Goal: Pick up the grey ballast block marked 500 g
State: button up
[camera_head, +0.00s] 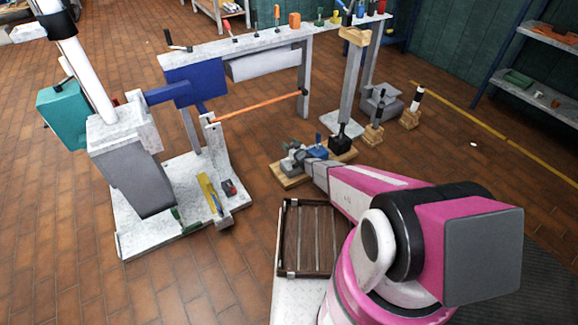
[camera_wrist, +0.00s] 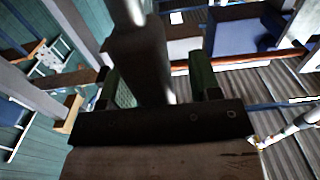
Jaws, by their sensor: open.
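No 500 g marking can be read in either view, so I cannot tell which thing is the ballast block. In the head view, a grey blocky thing (camera_head: 381,103) sits on the floor by the bench's right leg; I cannot tell if it is the block. My gripper (camera_wrist: 160,82) shows in the wrist view with two green fingers apart. A dark grey upright shape (camera_wrist: 139,62) stands in line with the gap between them; I cannot tell if it touches them. In the head view my arm ends by a low wooden board (camera_head: 292,179) with small grey and blue parts there.
A long bench (camera_head: 240,42) holding tools stands behind. A post on a black foot (camera_head: 340,143) and two small wooden-based stands (camera_head: 373,135) are right of the board. A slatted wooden tray (camera_head: 310,238) lies nearer. Floor at lower left is clear.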

jog(key=shift+d, duration=0.1)
grip_shut()
jog(key=shift+r, duration=0.1)
